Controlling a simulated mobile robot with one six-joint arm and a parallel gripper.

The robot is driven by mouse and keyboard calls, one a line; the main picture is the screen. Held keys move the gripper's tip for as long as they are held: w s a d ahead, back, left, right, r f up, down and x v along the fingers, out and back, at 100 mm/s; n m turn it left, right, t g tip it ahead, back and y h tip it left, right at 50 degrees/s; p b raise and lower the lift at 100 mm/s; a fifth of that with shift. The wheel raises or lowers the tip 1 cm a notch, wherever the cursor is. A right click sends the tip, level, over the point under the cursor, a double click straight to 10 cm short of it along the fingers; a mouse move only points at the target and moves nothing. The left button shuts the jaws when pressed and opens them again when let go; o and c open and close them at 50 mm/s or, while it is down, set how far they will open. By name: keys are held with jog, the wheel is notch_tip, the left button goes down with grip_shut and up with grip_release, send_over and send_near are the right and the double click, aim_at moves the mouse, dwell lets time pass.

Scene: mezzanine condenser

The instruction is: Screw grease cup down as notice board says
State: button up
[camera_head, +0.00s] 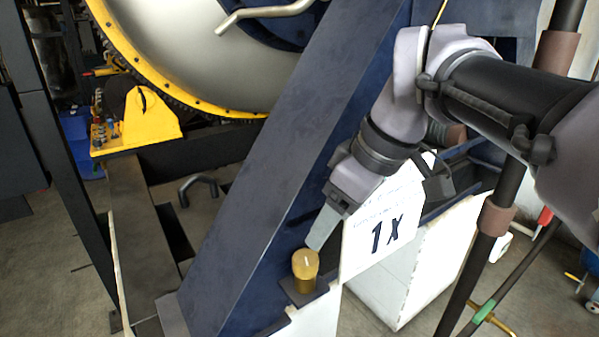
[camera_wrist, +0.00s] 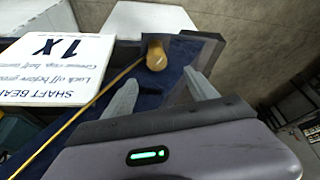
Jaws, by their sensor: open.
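The grease cup (camera_head: 305,268) is a small brass-yellow cup with a rounded top and a pale mark on it. It stands on a dark bracket beside the blue frame. It also shows in the wrist view (camera_wrist: 156,54), beyond the fingertips. The notice board (camera_head: 385,225) is white and reads "1X" in large print; smaller lines above are partly hidden. In the wrist view the board (camera_wrist: 55,70) shows "SHAFT BEA…" upside down. My gripper (camera_head: 318,232) is just above the cup. In the wrist view my gripper (camera_wrist: 165,92) has its fingers apart, with nothing between them.
A large blue sloping beam (camera_head: 270,150) stands left of the cup. A yellow-rimmed wheel (camera_head: 190,50) is behind. A dark pole (camera_head: 490,220) with brown collars stands at right. A thin yellow rod (camera_wrist: 80,115) runs diagonally past the board.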

aim_at(308, 258)
jog(key=x, duration=0.4)
jog(key=b+x, duration=0.1)
jog(key=x, duration=0.3)
jog(key=b+x, duration=0.1)
jog(key=x, duration=0.3)
jog(key=shift+w+d+f, duration=0.1)
jog(key=shift+w+f, duration=0.2)
jog(key=shift+w, duration=0.1)
jog(key=shift+w+f, duration=0.25)
jog(key=shift+w, duration=0.05)
jog(key=shift+s, duration=0.15)
jog(key=c, duration=1.4)
